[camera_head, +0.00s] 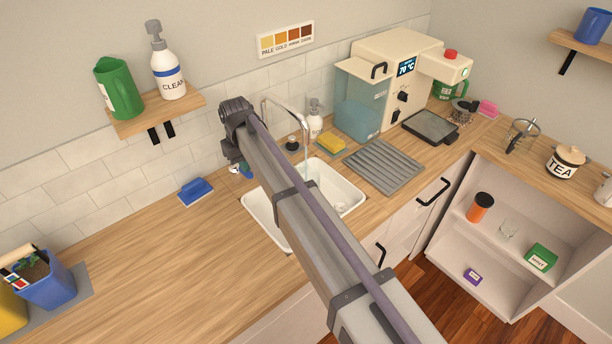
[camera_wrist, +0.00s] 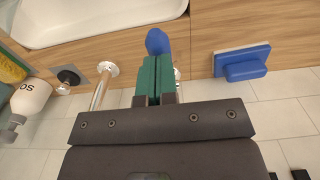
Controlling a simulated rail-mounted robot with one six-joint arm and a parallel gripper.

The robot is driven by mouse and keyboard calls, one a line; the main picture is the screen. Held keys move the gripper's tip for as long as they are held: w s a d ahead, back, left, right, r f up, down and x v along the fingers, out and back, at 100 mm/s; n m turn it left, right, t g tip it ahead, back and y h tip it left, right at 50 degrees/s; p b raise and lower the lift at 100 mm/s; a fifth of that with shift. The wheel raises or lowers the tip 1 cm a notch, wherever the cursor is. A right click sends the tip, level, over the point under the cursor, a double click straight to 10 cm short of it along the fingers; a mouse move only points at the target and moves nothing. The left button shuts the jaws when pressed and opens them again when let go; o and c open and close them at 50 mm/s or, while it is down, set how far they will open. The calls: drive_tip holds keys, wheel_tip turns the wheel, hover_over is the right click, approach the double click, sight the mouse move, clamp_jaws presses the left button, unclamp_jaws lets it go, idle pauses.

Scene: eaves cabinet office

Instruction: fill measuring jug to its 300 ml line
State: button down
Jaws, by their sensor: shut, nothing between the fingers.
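A faint, clear shape (camera_head: 311,202) stands in the white sink (camera_head: 349,190), partly behind my arm. It may be the measuring jug, but I cannot read its lines or level. The chrome tap spout (camera_head: 304,122) arches over the sink, with a thin pale streak under its mouth that looks like water. My gripper (camera_wrist: 157,62) is shut and empty behind the sink, its green fingertips together. A blue knob (camera_wrist: 157,41) shows just beyond the fingertips; I cannot tell whether they touch. My arm hides most of this in the head view.
A blue scrubber (camera_head: 195,191) lies on the counter left of the sink. A black knob (camera_wrist: 68,78) and a soap bottle (camera_head: 315,121) stand behind the sink. A yellow sponge (camera_head: 331,142) and a grey drainer (camera_head: 382,165) are to the right. The left counter is mostly clear.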

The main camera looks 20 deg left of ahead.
drive_tip(key=shift+f, duration=0.1)
idle(0.3)
drive_tip(key=shift+f+b, duration=1)
drive_tip(key=shift+b, duration=0.1)
wheel_tip(320, 180, up, 8)
drive_tip(key=p, duration=0.7)
drive_tip(key=shift+f, duration=0.35)
drive_tip(key=shift+f, duration=0.1)
